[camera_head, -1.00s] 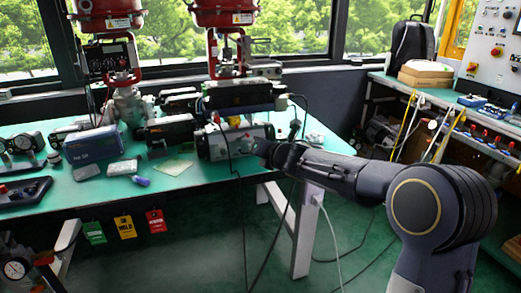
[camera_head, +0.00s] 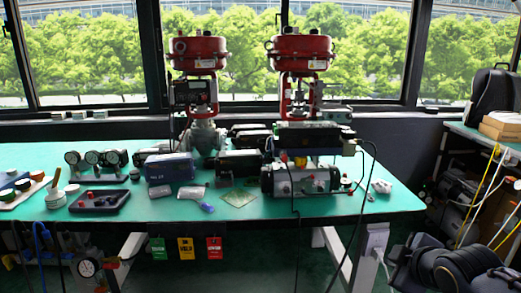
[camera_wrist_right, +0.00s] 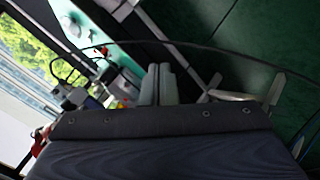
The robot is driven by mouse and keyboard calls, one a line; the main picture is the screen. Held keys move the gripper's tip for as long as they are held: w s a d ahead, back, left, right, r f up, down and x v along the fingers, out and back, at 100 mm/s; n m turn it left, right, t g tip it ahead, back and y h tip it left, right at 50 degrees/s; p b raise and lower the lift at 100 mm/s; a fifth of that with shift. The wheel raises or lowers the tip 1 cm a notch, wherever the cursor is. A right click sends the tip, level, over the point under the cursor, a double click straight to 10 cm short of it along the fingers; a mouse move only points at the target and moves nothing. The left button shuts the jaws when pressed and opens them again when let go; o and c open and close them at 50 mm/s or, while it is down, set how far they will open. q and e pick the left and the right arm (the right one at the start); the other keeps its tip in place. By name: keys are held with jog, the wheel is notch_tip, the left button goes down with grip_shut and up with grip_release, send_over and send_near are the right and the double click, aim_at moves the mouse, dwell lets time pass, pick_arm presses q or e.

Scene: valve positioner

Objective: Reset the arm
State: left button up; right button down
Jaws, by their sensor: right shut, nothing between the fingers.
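My right arm (camera_head: 460,268) is dark and shows at the lower right of the head view, low and beside the table's right end. In the right wrist view my right gripper (camera_wrist_right: 159,84) shows its two grey fingers close together, shut with nothing between them. It is apart from the valve equipment. My left arm and gripper are not in view. Two red-topped valve actuators stand on the green table, a left one (camera_head: 198,53) and a right one (camera_head: 301,50). A silver positioner unit (camera_head: 300,180) with knobs sits in front of the right one.
The green table (camera_head: 240,212) also holds a blue box (camera_head: 169,167), a black tray (camera_head: 100,201) and several gauges (camera_head: 91,158). Coloured tags (camera_head: 186,248) hang at its front edge. Black cables hang at its right part. A side bench with a cardboard box (camera_head: 503,126) stands right.

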jog(key=s+a+f+m+g+y, duration=0.1)
jog(key=s+a+f+m, duration=0.25)
jog(key=s, duration=0.35)
jog(key=s+a+f+m+g+y, duration=0.2)
jog(key=s+m, duration=0.3)
jog(key=s, duration=0.2)
jog(key=s+a+f+m+g+y, duration=0.1)
jog(key=s+a+f+m, duration=0.25)
jog(key=s, duration=0.35)
notch_tip(320, 180, up, 23)
jog(key=p, duration=2.3)
jog(key=shift+s+d+m, duration=0.15)
jog(key=shift+d+m, duration=0.05)
jog(key=shift+m, duration=0.1)
jog(key=c, duration=2.1)
grip_release()
jog(key=shift+r, duration=0.1)
jog(key=shift+c, duration=0.2)
